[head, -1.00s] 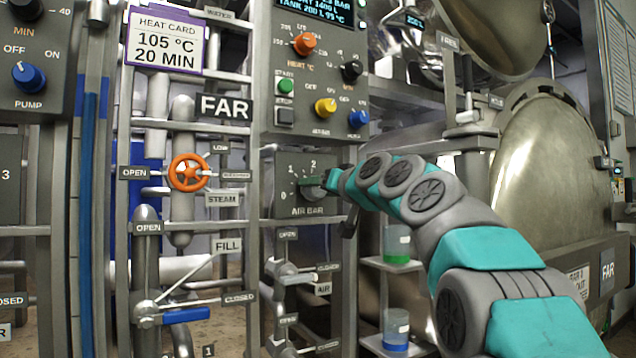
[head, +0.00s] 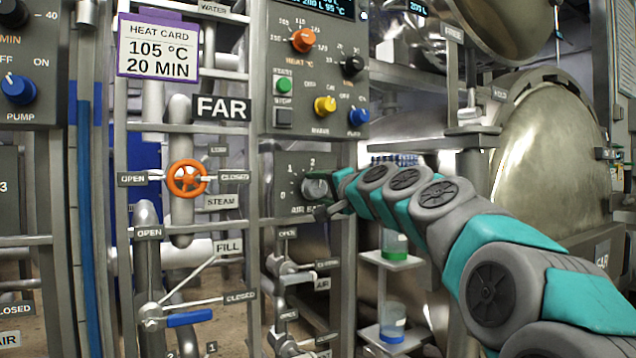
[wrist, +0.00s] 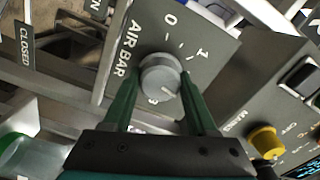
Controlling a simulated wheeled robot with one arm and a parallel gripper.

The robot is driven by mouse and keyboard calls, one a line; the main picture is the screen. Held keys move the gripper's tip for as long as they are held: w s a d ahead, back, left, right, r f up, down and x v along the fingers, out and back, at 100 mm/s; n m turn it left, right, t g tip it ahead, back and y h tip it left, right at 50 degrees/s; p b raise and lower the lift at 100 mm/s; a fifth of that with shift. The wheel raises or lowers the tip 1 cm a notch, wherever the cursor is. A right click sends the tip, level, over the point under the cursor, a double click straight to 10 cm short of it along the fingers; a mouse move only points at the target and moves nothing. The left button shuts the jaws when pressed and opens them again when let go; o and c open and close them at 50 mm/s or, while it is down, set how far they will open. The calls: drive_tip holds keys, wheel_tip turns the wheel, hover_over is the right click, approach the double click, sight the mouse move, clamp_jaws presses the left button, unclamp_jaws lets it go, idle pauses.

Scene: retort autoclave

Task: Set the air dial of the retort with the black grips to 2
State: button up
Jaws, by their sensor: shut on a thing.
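The air dial (head: 317,186) is a round grey knob on the AIR BAR panel (head: 285,168) of the frame marked FAR. In the wrist view the knob (wrist: 162,75) sits between the two green fingers of my gripper (wrist: 160,88). My gripper is shut on it. In the wrist view 0 is at the top and 1 at the upper right. The right finger covers part of the scale, so the 2 is hidden there. A pale mark on the knob faces lower right, towards that hidden part. In the head view my gripper (head: 334,187) reaches in from the right. No black grips can be made out.
Above is a control box with orange (head: 303,40), black, yellow (head: 325,105) and blue knobs. An orange steam handwheel (head: 187,179) is at left. Fill and air valve levers are below. A shelf (head: 393,260) with containers stands under my arm. A large retort door (head: 545,150) is behind.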

drive_tip(key=shift+m, duration=0.6)
drive_tip(key=o, duration=1.4)
drive_tip(key=shift+c, duration=0.2)
drive_tip(key=shift+s+d, duration=0.1)
drive_tip(key=shift+d, duration=0.05)
drive_tip(key=b+v, duration=0.1)
drive_tip(key=v, duration=0.6)
drive_tip(key=shift+s+d, duration=0.15)
drive_tip(key=shift+s, duration=0.1)
